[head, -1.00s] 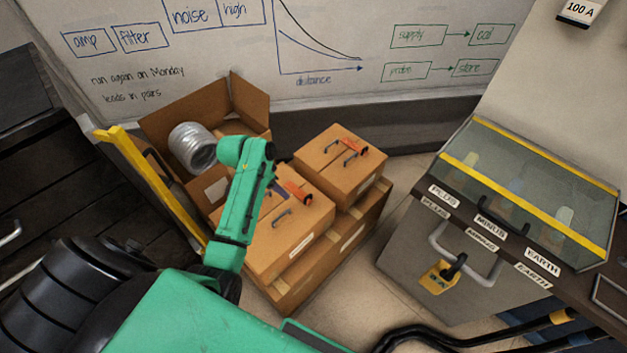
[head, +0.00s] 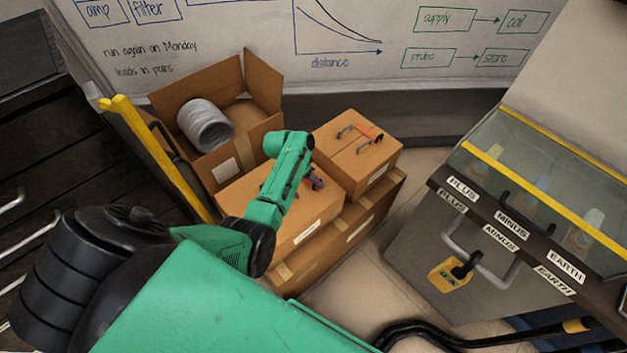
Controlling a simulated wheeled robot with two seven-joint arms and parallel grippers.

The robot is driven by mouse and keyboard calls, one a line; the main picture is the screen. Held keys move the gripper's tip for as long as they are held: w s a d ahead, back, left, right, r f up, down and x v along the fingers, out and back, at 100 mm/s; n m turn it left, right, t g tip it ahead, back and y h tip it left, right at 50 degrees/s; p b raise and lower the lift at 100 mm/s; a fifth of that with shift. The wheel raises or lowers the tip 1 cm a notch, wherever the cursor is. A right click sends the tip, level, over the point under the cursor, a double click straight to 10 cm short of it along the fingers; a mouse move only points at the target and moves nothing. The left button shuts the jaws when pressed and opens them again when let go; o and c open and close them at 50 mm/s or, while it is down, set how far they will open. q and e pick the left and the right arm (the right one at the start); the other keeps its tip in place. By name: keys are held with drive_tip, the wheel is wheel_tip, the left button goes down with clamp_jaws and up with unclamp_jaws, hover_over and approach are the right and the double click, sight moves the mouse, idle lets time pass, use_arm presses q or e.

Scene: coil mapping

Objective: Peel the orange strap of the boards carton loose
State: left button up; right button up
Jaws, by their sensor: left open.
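Two small brown cartons sit on a wider carton on the floor. The right carton (head: 345,170) has an orange strap (head: 368,132) and dark handles on its top. Carton labels are too small to read, so I cannot tell which is the boards carton. My left gripper (head: 316,181) is mostly hidden beyond the wrist, low over the left carton's top; it is open. A little red-orange shows beside it. Whether it touches a strap is hidden. My right gripper is not in view.
An open carton (head: 225,165) with a silver coil (head: 205,125) stands behind left. A yellow bar (head: 155,150) leans beside it. A grey cabinet (head: 440,235) with a padlock (head: 450,272) and glass-topped case stands right. Bare floor (head: 345,280) lies between cabinet and cartons.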

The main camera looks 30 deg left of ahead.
use_arm(q)
clamp_jaws()
idle(1.4)
